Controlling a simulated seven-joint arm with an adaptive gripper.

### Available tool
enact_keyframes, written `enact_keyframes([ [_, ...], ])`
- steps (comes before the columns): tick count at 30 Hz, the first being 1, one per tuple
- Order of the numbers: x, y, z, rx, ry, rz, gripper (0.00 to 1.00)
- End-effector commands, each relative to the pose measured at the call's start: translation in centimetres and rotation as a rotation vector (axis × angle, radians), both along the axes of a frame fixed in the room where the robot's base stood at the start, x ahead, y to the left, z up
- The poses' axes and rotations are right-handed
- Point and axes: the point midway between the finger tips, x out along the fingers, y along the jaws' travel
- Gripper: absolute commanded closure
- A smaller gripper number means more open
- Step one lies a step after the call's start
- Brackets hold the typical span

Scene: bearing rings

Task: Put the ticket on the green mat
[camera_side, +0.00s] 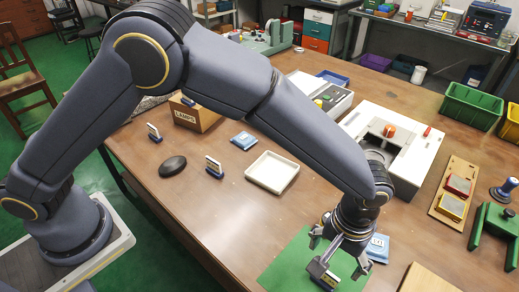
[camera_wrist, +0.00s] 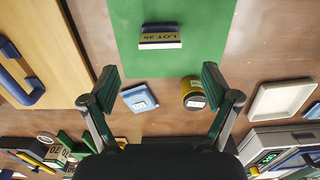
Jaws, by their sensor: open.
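A ticket lettered "LOT 35" (camera_wrist: 160,41), in a dark blue base, appears to stand on the green mat (camera_wrist: 205,58) in the wrist view. In the side view the ticket (camera_side: 321,272) is just below my gripper (camera_side: 339,254), partly overlapped by it, and the mat (camera_side: 283,267) lies under both. My gripper (camera_wrist: 161,82) is open, with nothing between its fingers. The ticket is ahead of the fingertips in the wrist view, apart from them. Its exact contact with the mat is hard to see.
A blue packet (camera_wrist: 138,98) and a yellow tin (camera_wrist: 193,93) lie near the mat's edge. A white tray (camera_side: 272,172), a dark oval object (camera_side: 172,166) and other upright cards (camera_side: 214,166) stand to the left. A wooden board (camera_side: 428,279) lies right.

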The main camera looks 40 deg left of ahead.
Motion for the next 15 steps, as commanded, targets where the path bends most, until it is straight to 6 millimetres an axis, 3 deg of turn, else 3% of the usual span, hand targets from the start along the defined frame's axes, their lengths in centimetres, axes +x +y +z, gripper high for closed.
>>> enact_keyframes([
  [5,0.3,0.4,2.1,-0.005,-0.005,0.002,0.13],
  [8,1.5,2.6,5.0,-0.025,-0.026,0.007,0.13],
  [11,3.0,7.2,9.8,-0.058,-0.07,0.012,0.13],
  [15,3.0,16.0,16.8,-0.094,-0.159,0.014,0.13],
])
